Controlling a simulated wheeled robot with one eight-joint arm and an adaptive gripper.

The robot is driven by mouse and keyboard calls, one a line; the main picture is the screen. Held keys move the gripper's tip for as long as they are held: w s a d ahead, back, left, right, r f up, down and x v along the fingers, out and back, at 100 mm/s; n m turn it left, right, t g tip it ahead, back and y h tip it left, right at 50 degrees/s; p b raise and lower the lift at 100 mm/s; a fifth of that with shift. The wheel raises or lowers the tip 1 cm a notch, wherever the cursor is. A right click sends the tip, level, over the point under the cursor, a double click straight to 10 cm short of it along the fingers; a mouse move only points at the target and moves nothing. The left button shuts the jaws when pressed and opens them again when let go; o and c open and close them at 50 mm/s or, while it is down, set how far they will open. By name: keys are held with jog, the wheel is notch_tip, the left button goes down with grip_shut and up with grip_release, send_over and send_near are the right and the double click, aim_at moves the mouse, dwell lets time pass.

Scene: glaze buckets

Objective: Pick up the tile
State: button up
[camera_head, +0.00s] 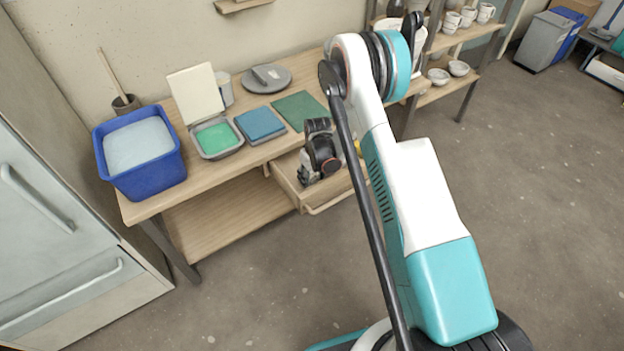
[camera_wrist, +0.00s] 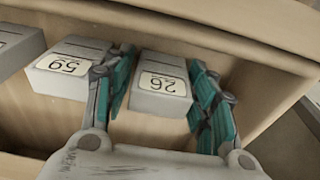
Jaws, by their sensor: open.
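In the wrist view, grey tile-like blocks with white number labels lie in a wooden drawer. One grey tile (camera_wrist: 160,92), its label reading upside down, sits between the teal fingers of my gripper (camera_wrist: 161,72). The fingers are apart, one on each side of it. I cannot tell whether either finger touches it. A second grey tile (camera_wrist: 66,72) with a number label lies just left of the left finger. In the head view my gripper (camera_head: 307,178) reaches down into the open drawer (camera_head: 332,199), and the arm hides the tiles there.
Another grey block (camera_wrist: 15,45) is at the wrist view's left edge. The drawer wall (camera_wrist: 250,28) runs close behind the tiles. On the table are a blue bucket (camera_head: 150,178), a green-filled tray (camera_head: 217,150), a blue slab (camera_head: 259,124) and a green board (camera_head: 300,108).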

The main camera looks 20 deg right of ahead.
jog(key=shift+r, duration=0.1)
jog(key=c, duration=0.9)
jog(key=shift+r, duration=0.1)
